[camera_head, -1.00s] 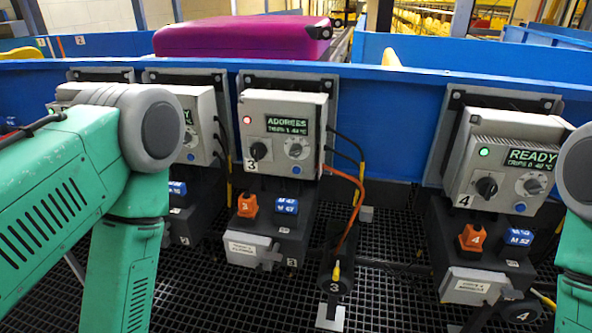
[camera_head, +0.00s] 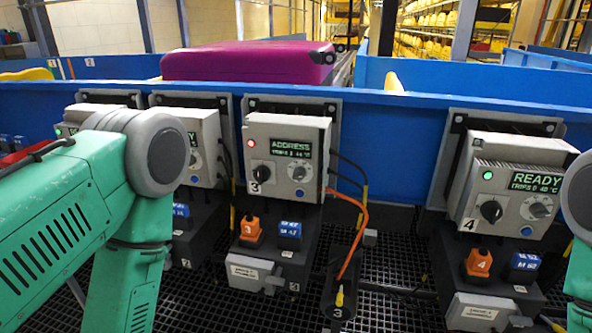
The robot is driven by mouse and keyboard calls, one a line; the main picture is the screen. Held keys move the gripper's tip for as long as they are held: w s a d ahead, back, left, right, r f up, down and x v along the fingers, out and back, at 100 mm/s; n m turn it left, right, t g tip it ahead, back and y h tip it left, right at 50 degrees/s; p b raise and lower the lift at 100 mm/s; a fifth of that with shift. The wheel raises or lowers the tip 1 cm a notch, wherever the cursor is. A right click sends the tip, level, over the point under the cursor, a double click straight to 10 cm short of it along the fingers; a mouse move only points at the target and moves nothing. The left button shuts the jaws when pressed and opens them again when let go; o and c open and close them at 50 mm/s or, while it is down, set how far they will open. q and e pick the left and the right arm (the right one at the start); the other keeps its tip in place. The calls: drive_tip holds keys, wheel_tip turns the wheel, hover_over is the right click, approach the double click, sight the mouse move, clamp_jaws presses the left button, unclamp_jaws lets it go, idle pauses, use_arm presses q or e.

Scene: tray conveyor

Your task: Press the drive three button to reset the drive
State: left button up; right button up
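Drive three (camera_head: 256,140) is a grey box marked 3 on the blue conveyor side, left of the picture's middle. Its lamp (camera_head: 250,143) glows red and its display (camera_head: 291,149) reads ADDRESS. A black knob (camera_head: 262,174) and a grey dial are on its front, with a small blue button (camera_head: 297,193) below the dial. Nothing touches the box. My green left arm comes in from the left and covers part of the drive beside it. A piece of my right arm shows at the right edge. Neither gripper is in view.
Drive four (camera_head: 478,155) is at the right, with a green lamp and a READY display. Another READY drive (camera_head: 206,130) is partly behind my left arm. An orange cable (camera_head: 362,225) hangs beside drive three. A purple suitcase (camera_head: 245,62) lies on the conveyor behind.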

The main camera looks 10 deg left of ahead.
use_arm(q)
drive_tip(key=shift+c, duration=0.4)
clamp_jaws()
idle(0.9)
